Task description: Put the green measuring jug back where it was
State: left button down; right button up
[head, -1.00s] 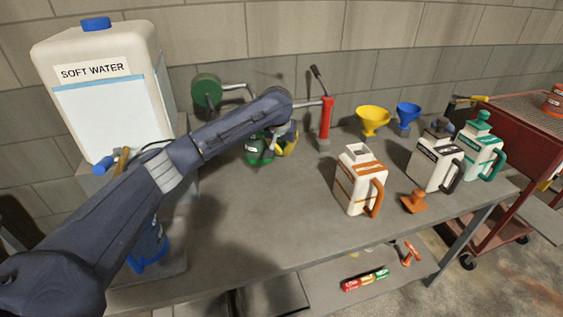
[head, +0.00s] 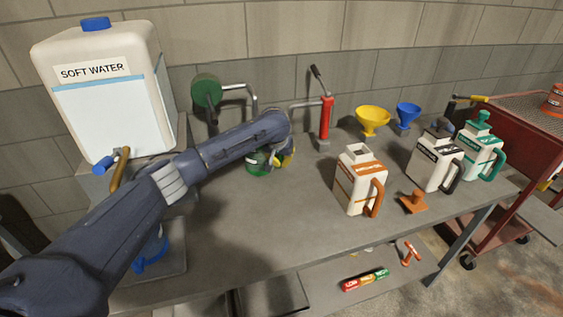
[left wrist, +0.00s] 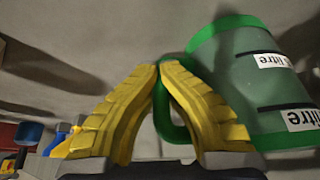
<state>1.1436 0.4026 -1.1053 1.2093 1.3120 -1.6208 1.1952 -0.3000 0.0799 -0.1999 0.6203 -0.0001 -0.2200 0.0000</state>
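The green measuring jug (head: 257,163) is at the back middle of the workbench, largely hidden behind my left forearm in the head view. In the left wrist view, its translucent body (left wrist: 262,85) is at the right, with white "litre" labels and a green handle. My left gripper (left wrist: 158,68) has yellow fingers with tips closed together on the handle. It also shows beside the jug in the head view (head: 283,158). I cannot tell whether the jug's base touches the bench. My right gripper is not in view.
The soft water tank (head: 112,105) stands left, with a blue object (head: 150,252) below its tap. A red pump (head: 325,118), yellow funnel (head: 372,120) and blue funnel (head: 407,115) stand behind. The orange-trimmed jug (head: 350,190) stands right. The front-middle bench (head: 255,235) is clear.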

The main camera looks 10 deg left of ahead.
pick_arm(q)
jog(key=shift+f, duration=0.1)
jog(key=c, duration=1.6)
grip_release()
